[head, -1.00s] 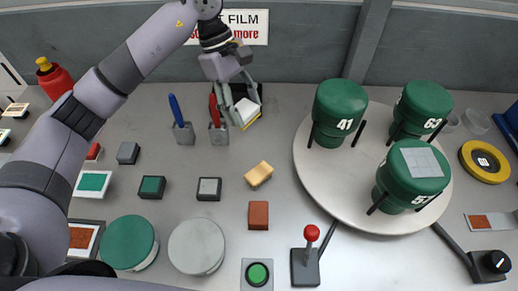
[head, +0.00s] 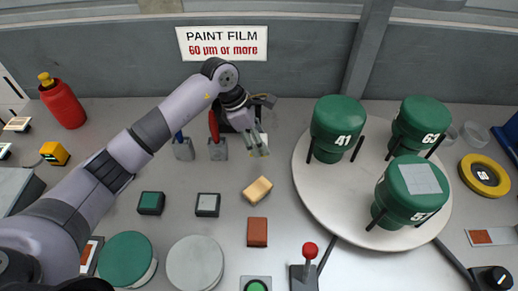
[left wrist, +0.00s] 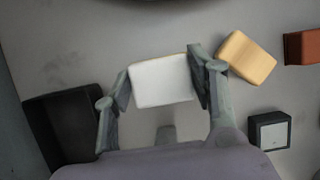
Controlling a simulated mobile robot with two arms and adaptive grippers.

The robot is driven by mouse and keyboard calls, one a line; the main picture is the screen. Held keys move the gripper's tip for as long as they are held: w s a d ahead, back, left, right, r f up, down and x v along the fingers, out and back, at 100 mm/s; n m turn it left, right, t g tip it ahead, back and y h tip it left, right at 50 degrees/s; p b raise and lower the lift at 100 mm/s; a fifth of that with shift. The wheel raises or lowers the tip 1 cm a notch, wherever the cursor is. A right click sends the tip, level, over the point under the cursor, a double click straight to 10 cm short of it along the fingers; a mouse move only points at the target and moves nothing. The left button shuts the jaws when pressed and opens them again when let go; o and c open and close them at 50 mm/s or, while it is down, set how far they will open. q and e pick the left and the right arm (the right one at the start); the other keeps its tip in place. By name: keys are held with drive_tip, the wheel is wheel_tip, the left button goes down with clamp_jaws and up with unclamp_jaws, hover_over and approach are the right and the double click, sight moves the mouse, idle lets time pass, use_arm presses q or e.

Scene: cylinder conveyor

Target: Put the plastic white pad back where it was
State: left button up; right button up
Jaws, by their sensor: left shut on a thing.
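The white pad (left wrist: 162,82) is a block with rounded corners, held between the two fingers of my left gripper in the left wrist view. My left gripper (head: 258,146) is shut on it, right of a black holder (left wrist: 65,130) and above the grey table. In the head view the pad (head: 264,138) shows only in part behind the fingers. The black holder is mostly hidden by my left arm in the head view. My right gripper is not in view.
A yellow sponge (head: 257,190) and a red-brown block (head: 257,232) lie nearby. A red-handled tool (head: 214,126) stands in a grey holder left of the gripper. Green drums, including drum 41 (head: 338,130), stand on a round white turntable (head: 310,185) to the right.

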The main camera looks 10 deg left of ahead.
sight(259, 161)
use_arm(q)
drive_tip(key=shift+f, duration=1.2)
wheel_tip(259, 161, down, 3)
drive_tip(key=shift+f+p, duration=0.2)
drive_tip(key=shift+p, duration=0.35)
drive_tip(key=shift+f, duration=0.2)
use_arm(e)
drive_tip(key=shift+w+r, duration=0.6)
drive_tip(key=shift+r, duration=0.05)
use_arm(q)
drive_tip(key=shift+f, duration=0.1)
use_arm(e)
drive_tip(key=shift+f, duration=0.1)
use_arm(q)
drive_tip(key=o, duration=1.2)
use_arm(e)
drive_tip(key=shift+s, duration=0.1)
